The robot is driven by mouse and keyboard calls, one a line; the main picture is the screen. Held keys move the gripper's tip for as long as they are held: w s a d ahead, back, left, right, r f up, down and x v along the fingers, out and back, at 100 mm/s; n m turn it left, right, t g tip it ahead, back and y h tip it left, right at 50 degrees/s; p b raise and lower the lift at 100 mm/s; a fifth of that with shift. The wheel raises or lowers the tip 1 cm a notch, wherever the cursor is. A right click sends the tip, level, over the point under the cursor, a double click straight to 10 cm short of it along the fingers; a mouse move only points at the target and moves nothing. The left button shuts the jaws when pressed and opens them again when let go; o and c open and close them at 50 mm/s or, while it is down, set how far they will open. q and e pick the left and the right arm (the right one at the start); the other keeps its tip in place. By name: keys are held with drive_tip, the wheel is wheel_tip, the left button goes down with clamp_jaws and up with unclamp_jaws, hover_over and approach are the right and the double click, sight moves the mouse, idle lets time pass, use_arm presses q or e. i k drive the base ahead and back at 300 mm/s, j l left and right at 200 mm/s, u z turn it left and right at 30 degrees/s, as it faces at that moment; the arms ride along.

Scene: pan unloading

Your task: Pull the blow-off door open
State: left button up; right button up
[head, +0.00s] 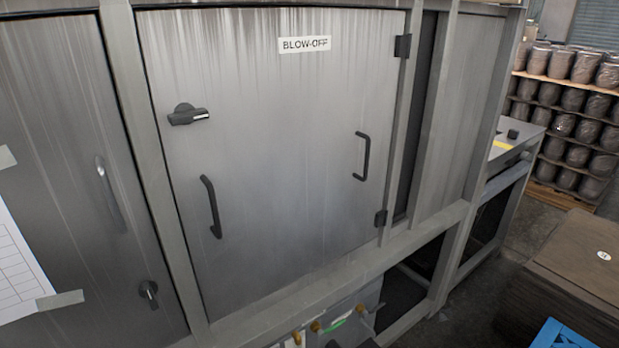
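The blow-off door (280,140) is a flat grey metal panel in the middle of the head view, closed in its frame. A white label (304,44) reading BLOW-OFF is near its top. A black latch handle (188,115) is at its upper left. A black pull handle (211,206) is below the latch, and a second black handle (362,156) is near the right edge. Black hinges (402,45) show on the right side. Neither of my grippers is in view.
Another grey door (60,150) with a handle and a taped paper sheet (18,265) is at left. Below the frame is an open bay with a grey bin (345,308). At right are a brown box (580,265), a blue object (560,335) and stacked wrapped containers (575,125).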

sight(285, 175)
drive_tip(key=k+l+z, duration=0.25)
drive_tip(key=k, duration=0.2)
drive_tip(key=k+l+z, duration=0.25)
drive_tip(key=k, duration=0.2)
